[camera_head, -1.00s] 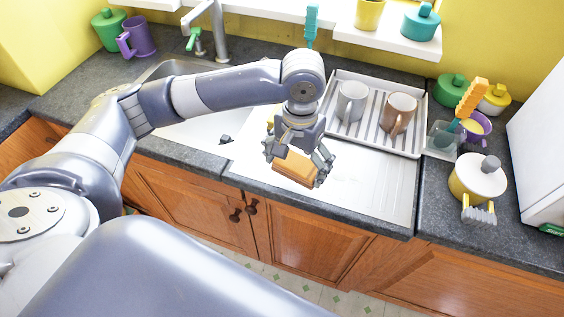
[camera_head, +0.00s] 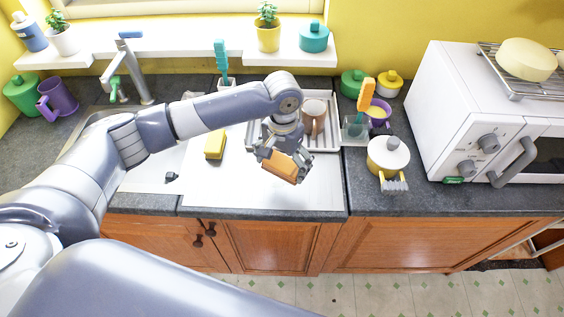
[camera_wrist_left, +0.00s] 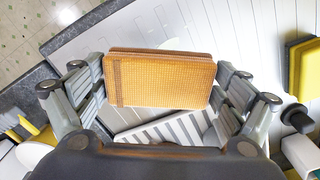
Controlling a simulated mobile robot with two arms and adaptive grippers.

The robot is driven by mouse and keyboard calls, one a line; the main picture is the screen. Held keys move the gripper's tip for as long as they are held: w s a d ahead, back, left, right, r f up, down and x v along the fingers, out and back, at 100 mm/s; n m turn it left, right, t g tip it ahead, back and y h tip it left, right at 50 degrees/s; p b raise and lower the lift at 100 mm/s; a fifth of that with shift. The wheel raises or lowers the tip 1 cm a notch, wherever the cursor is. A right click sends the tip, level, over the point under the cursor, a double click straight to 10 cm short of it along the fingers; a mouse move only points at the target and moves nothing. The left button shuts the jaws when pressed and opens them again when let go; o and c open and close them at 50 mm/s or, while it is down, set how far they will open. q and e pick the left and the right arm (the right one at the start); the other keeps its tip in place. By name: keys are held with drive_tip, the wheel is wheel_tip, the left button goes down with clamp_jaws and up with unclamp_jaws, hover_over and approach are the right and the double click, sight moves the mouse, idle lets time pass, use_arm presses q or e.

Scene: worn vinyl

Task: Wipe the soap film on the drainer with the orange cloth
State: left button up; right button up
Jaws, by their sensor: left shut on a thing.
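The orange cloth (camera_head: 280,166) is a folded, textured pad, and my left gripper (camera_head: 283,163) is shut on it. It also shows in the left wrist view (camera_wrist_left: 160,80), between the fingers of the left gripper (camera_wrist_left: 160,92). The white ribbed drainer (camera_head: 230,190) lies beneath it. The cloth is over the drainer's right half; I cannot tell whether it touches the surface. The soap film is too faint to make out on the pale drainer. My right gripper is not in view.
A yellow sponge (camera_head: 215,144) lies left of my gripper. A white rack (camera_head: 330,140) with a brown mug (camera_head: 314,116) stands behind. A lidded pot (camera_head: 388,156) and a white microwave (camera_head: 455,120) are to the right.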

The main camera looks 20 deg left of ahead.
use_arm(q)
drive_tip(key=shift+r+p, duration=0.15)
drive_tip(key=shift+p, duration=0.45)
drive_tip(key=shift+s+f, duration=0.1)
drive_tip(key=shift+f, duration=0.1)
wheel_tip(320, 180, down, 4)
drive_tip(key=shift+b, duration=0.65)
drive_tip(key=shift+f, duration=0.55)
drive_tip(key=shift+r+p, duration=0.15)
drive_tip(key=shift+p, duration=0.15)
